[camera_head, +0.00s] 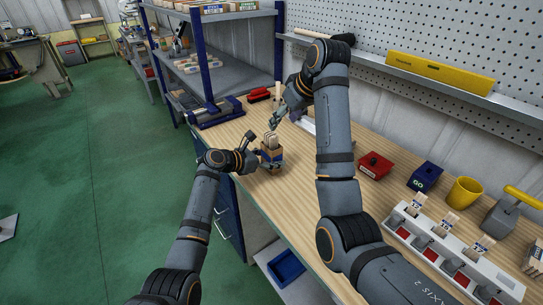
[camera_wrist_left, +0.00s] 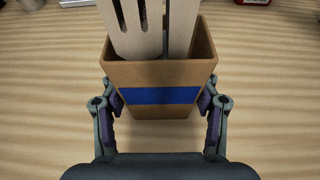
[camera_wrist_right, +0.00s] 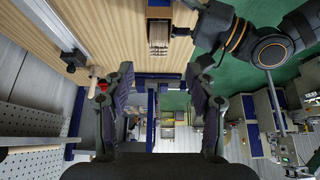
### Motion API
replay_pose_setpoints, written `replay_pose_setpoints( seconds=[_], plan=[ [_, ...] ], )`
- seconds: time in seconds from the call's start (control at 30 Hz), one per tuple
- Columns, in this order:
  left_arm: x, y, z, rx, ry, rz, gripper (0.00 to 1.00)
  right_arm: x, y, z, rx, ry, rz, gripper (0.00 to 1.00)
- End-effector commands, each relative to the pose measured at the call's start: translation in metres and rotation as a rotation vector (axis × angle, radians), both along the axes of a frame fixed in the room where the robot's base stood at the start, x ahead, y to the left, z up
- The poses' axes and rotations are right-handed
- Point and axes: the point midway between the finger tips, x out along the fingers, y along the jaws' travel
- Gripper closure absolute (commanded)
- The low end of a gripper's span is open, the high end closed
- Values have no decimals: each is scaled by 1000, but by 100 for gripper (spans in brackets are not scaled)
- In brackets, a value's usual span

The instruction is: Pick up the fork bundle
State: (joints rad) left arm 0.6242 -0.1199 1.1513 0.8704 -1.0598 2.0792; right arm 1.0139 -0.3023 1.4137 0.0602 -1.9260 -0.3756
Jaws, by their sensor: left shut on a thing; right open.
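The fork bundle (camera_wrist_left: 138,30), pale wooden forks with slotted tops, stands in a tan box (camera_wrist_left: 160,75) with a blue band. In the head view the box (camera_head: 271,158) is on the wooden bench near its front edge, with the fork tops (camera_head: 270,140) sticking out above it. My left gripper (camera_wrist_left: 160,108) is shut on the box, one finger on each side wall. My right gripper (camera_wrist_right: 160,88) is open and empty. In the head view it (camera_head: 277,121) hangs above the bench, behind the box. The forks' lower ends are hidden inside the box.
A red block (camera_head: 374,166), a blue block (camera_head: 425,177), a yellow cup (camera_head: 464,192) and a white dispenser rack (camera_head: 455,248) stand along the bench to the right. A blue vise-like tool (camera_head: 216,113) is at the bench's far end. The bench between box and rack is clear.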

Motion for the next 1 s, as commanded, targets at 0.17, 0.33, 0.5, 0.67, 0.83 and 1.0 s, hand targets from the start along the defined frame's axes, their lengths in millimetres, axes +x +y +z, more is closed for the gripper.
replay_pose_setpoints(
  seconds=[0.17,0.33,0.5,0.67,0.83,1.0],
  plan=[
    [0,0,-1,1,1,0,69,1,2,-2,6,-3,1,43],
    [0,0,0,0,0,0,69,16,12,-31,5,-1,2,43],
    [0,0,0,1,1,0,69,27,20,-50,5,-5,1,43],
    [0,0,-1,1,1,0,69,29,21,-54,5,-6,1,43],
    [0,0,-1,1,1,0,69,42,28,-74,4,-2,1,43],
    [0,0,0,1,1,0,69,53,36,-93,5,-5,1,43]
  ],
)
